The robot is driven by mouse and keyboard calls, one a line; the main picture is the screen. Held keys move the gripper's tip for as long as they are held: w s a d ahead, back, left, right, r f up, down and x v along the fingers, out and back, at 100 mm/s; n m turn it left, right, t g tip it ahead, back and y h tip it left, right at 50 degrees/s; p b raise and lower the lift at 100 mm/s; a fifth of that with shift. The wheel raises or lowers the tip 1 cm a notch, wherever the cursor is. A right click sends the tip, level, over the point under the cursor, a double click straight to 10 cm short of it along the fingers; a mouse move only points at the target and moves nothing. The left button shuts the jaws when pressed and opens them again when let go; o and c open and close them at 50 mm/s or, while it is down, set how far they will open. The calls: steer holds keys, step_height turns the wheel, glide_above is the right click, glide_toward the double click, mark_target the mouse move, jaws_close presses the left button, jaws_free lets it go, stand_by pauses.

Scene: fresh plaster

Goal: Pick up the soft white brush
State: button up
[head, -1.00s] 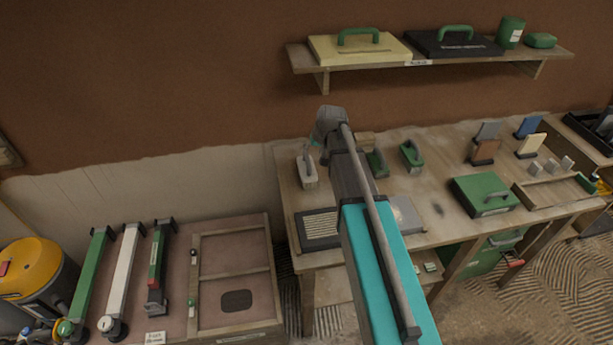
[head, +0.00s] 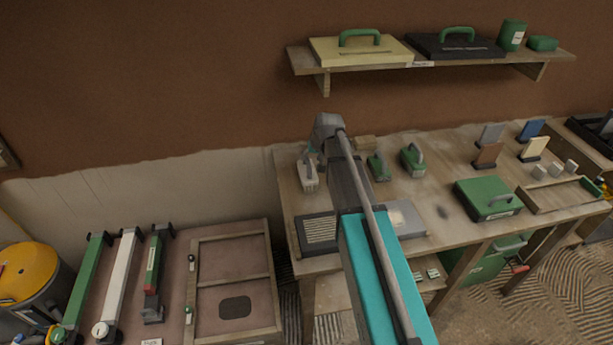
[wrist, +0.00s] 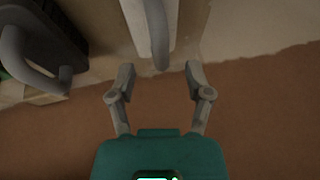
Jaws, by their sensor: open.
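The soft white brush (head: 308,183) stands at the left end of the workbench, pale with a grey handle on top. In the wrist view its white body (wrist: 134,22) and grey handle (wrist: 157,38) show at the top centre. My gripper (wrist: 159,72) is open and empty. Its two fingers are spread, with the end of the handle near the gap between their tips. In the head view my gripper (head: 313,158) is just behind the brush, partly hidden by my own arm. I cannot tell whether a finger touches the brush.
Green-handled tools (head: 377,167) (head: 412,159) and a small wooden block (head: 365,143) stand right of my arm. A dark block with a grey loop handle (wrist: 45,82) is at the wrist view's left. A ribbed dark plate (head: 320,230) lies in front. A shelf (head: 440,60) hangs above.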

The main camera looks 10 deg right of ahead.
mark_target(308, 161)
steer(key=shift+b+x, duration=2)
steer(key=shift+x, duration=0.5)
steer(key=shift+r, duration=0.1)
jaws_close()
